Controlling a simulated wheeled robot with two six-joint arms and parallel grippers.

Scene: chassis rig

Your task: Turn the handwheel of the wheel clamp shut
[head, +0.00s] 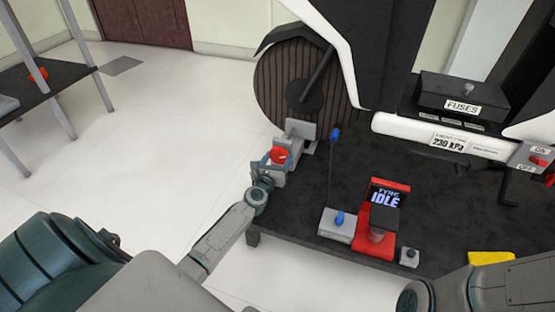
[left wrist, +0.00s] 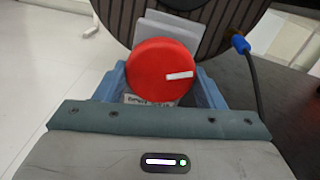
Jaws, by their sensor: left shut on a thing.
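The red round handwheel (head: 279,155) sits on the front of the grey wheel clamp (head: 301,131), just in front of the tyre (head: 282,85). In the left wrist view the handwheel (left wrist: 161,72) faces me, with a white mark pointing right. My left gripper (head: 270,160) is shut on the handwheel. Its blue fingers stand on both sides of the rim in the left wrist view. A label below the handwheel is partly hidden. My right arm shows at the lower right of the head view; its gripper is out of the picture.
A hose with a blue end (left wrist: 240,44) hangs beside the clamp. Open floor lies to the left.

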